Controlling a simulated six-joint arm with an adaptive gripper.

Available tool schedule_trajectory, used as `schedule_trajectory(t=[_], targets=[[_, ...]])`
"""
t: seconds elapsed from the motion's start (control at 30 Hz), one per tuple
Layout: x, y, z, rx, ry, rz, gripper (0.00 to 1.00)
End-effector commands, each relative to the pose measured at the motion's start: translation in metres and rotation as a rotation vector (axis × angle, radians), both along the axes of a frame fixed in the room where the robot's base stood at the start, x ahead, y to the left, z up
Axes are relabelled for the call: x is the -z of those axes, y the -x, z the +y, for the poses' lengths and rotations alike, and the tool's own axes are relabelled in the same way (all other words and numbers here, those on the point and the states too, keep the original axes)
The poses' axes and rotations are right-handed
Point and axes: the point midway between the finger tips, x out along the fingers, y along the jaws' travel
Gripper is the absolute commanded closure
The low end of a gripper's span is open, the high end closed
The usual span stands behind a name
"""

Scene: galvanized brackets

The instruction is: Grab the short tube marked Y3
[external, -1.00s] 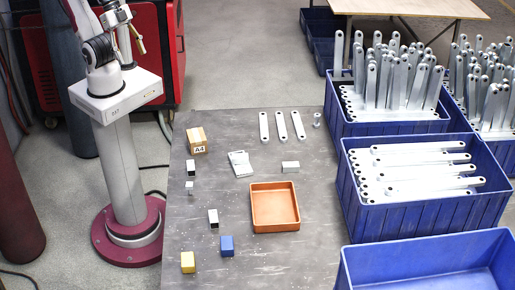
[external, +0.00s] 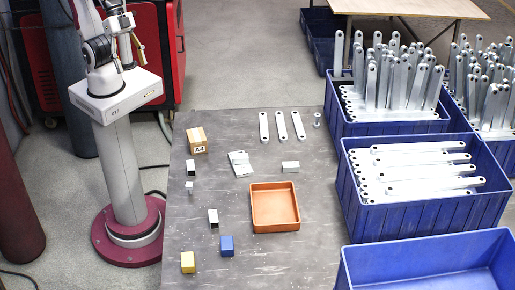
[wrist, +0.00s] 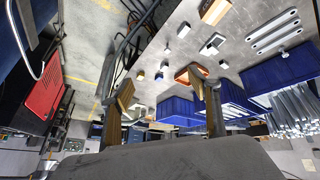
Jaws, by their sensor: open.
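No Y3 mark is readable in either view. A short grey metal piece (external: 317,120), possibly the tube, stands upright right of three flat brackets (external: 281,126) at the back of the table. In the wrist view a small metal piece (wrist: 284,55) shows beside the brackets (wrist: 274,31). Small dark-and-white blocks (external: 191,168) and (external: 213,218) and a tiny grey piece (external: 189,187) lie at the left; their marks are too small to read. My gripper (wrist: 160,92) is open and empty, its tan-padded fingers apart. It hangs high above the floor, left of the table.
An orange tray (external: 253,213) sits mid-table. Around it are an A4 box (external: 197,141), flat metal plates (external: 240,164), a pale block (external: 290,167), a blue cube (external: 227,245) and a yellow cube (external: 188,262). Blue crates (external: 420,217) with brackets line the right.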

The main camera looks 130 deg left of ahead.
Motion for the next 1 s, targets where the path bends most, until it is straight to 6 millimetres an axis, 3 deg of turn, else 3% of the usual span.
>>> schedule_trajectory(t=[0.47,1.0], targets=[[0.018,-0.087,-0.061,-0.065,0.189,-0.044,0.39],[0.068,-0.168,-0.106,-0.238,0.312,-0.077,0.39]])
